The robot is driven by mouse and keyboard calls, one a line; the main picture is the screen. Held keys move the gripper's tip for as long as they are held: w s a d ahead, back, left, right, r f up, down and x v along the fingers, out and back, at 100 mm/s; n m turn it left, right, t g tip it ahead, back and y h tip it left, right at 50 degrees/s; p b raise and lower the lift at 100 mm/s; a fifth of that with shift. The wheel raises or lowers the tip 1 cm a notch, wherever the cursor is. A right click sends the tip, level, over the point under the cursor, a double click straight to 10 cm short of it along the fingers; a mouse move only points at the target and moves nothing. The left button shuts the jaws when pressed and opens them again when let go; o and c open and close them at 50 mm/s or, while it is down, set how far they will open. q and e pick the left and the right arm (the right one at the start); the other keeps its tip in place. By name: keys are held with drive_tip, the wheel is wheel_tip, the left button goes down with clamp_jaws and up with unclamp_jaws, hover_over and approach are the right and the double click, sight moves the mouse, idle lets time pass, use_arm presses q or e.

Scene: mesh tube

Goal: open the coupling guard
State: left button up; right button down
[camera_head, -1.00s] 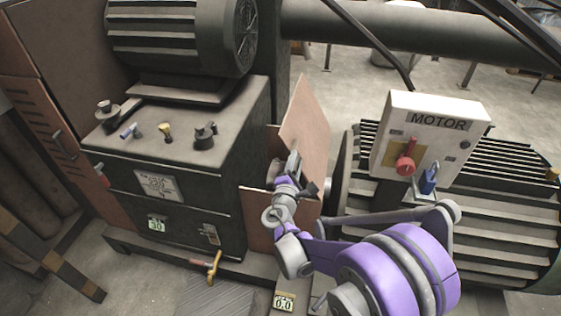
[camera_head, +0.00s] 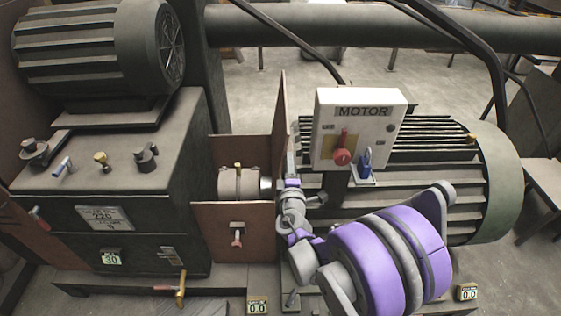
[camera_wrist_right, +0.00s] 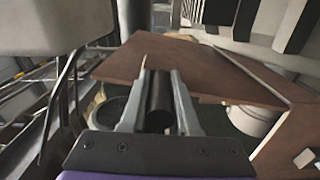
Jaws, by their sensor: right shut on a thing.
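The coupling guard is a reddish-brown sheet housing between the dark machine block and the motor. Its front panel (camera_head: 233,222) has a small red-handled latch (camera_head: 238,235). Its lid (camera_head: 279,118) stands up, seen nearly edge-on, and the pale coupling (camera_head: 238,184) shows in the open housing. My right gripper (camera_head: 291,181) is at the lid's right side, by its lower part. In the right wrist view, its fingers (camera_wrist_right: 158,98) are shut on a dark round handle (camera_wrist_right: 160,92), with the brown lid (camera_wrist_right: 205,65) just beyond. My left gripper is not in view.
The block with knobs (camera_head: 110,190) is at left. A thick pipe (camera_head: 400,32) and dark cables cross behind.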

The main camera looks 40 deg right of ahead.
drive_tip(key=shift+s+d, duration=0.2)
drive_tip(key=shift+d, duration=0.05)
drive_tip(key=c, duration=0.7)
unclamp_jaws()
drive_tip(key=shift+o, duration=0.2)
drive_tip(key=shift+a, duration=0.1)
drive_tip(key=v, duration=1)
drive_tip(key=shift+s+a, duration=0.25)
drive_tip(key=shift+s, duration=0.05)
